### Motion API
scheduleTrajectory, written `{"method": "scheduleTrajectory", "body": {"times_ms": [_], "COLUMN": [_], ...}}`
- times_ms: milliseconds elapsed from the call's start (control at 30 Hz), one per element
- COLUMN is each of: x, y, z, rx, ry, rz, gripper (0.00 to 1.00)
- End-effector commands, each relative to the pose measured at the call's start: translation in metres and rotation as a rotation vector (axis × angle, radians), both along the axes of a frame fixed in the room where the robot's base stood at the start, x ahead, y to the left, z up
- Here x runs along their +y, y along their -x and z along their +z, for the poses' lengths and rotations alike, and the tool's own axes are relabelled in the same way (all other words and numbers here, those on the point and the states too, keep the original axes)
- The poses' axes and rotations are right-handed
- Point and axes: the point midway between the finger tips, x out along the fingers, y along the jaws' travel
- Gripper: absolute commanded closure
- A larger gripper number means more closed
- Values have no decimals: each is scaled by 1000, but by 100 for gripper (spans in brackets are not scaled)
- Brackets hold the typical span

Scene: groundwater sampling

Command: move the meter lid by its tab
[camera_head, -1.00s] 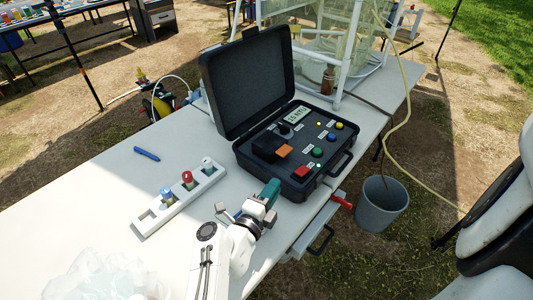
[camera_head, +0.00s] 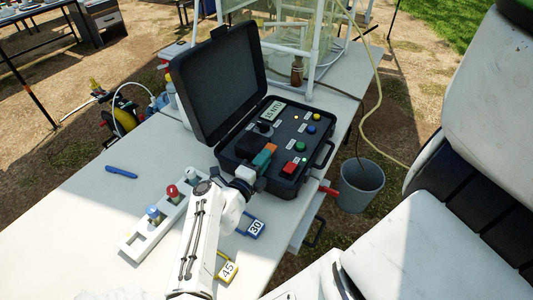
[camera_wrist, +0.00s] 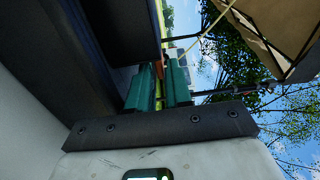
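The meter is a black case, open on the table, with a control panel (camera_head: 284,125). On the panel's left part sits a small dark lid (camera_head: 248,146) with an orange tab (camera_head: 270,148). My gripper (camera_head: 263,159) has teal fingers and is at the tab, partly covering it and the lid's near side. In the wrist view the two teal fingers (camera_wrist: 160,88) stand apart with a narrow gap, and a bit of orange shows near their tips. I cannot tell whether they touch the tab.
The large case lid (camera_head: 218,82) stands open behind the panel. A white rack (camera_head: 148,230) with colored caps lies left of my arm. Blue and yellow numbered tags (camera_head: 254,228) lie on the table right of it. A bottle (camera_head: 297,70) stands beyond; a grey bucket (camera_head: 360,186) is on the ground.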

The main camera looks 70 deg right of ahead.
Motion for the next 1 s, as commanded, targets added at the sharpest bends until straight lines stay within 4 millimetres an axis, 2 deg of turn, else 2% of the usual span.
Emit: {"method": "scheduleTrajectory", "body": {"times_ms": [200,500,733,1000], "x": [-18,-20,-20,-20], "y": [4,5,5,5], "z": [0,0,0,0], "rx": [0,0,0,0], "ry": [-1,-1,-1,-1], "rz": [0,1,1,1], "gripper": [81,81,100,100]}}
